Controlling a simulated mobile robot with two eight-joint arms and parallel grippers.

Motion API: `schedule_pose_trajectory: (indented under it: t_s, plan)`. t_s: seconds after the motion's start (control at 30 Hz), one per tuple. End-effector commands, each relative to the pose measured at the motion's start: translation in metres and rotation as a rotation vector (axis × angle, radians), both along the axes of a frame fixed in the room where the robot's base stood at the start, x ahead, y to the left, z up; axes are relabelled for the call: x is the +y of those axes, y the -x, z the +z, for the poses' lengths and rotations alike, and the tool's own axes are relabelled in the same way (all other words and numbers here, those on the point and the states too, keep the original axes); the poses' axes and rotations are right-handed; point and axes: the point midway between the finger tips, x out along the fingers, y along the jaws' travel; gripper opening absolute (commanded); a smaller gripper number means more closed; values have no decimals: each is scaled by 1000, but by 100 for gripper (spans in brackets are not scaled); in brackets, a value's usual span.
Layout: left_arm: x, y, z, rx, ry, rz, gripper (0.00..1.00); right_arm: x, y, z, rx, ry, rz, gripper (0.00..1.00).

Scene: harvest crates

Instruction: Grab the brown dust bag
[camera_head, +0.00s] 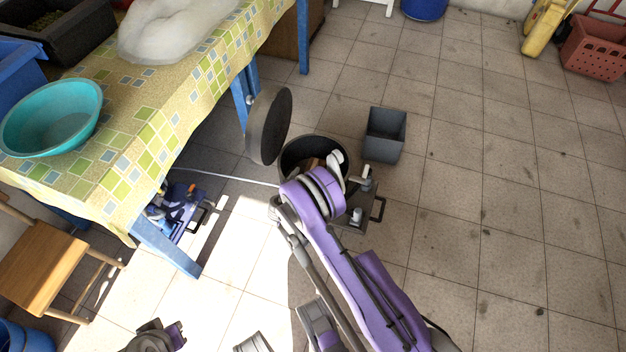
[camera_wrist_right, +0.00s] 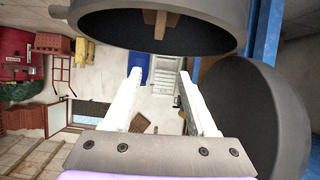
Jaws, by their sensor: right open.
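A brown object (camera_head: 313,164), likely the dust bag, sits inside a round dark drum (camera_head: 283,158) on the floor; only part of it shows. In the right wrist view a brown piece (camera_wrist_right: 161,22) shows within the drum (camera_wrist_right: 90,28). My right gripper (camera_head: 350,166) is at the drum's right side, with my purple arm covering the near side. In the right wrist view its white fingers (camera_wrist_right: 160,76) stand apart, with nothing between them. The brown piece is beyond the fingertips. My left gripper is not clearly in view.
A round dark lid (camera_head: 269,126) stands tilted left of the drum and shows large in the right wrist view (camera_wrist_right: 250,125). A grey bin (camera_head: 385,152) stands to the right. A table (camera_head: 140,150) with a teal bowl (camera_head: 50,125) is at left.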

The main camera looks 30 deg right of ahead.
Motion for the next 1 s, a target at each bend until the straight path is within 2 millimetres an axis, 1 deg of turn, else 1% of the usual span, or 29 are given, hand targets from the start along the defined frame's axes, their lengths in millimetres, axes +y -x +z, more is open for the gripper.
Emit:
schedule_pose_trajectory:
  t_s: [0.03,0.1,0.2,0.37,0.53,0.77,1.0]
  plan:
    - [0,-1,-7,2,0,0,0,0,1,-19,-17,5,-4,57]
    - [0,-1,-10,3,0,0,0,-1,2,-31,-39,10,-8,57]
    - [0,-1,-12,4,0,0,0,-3,2,-40,-55,13,-12,57]
    - [0,-2,-15,5,0,0,0,-15,-7,-47,-58,15,-15,57]
    - [0,-2,-20,7,0,0,0,-35,-24,-58,-57,15,-15,57]
    - [0,-3,-24,8,0,0,0,-48,-35,-65,-57,13,-13,57]
    - [0,-4,-35,11,0,0,0,-73,-54,-80,-56,14,-15,57]
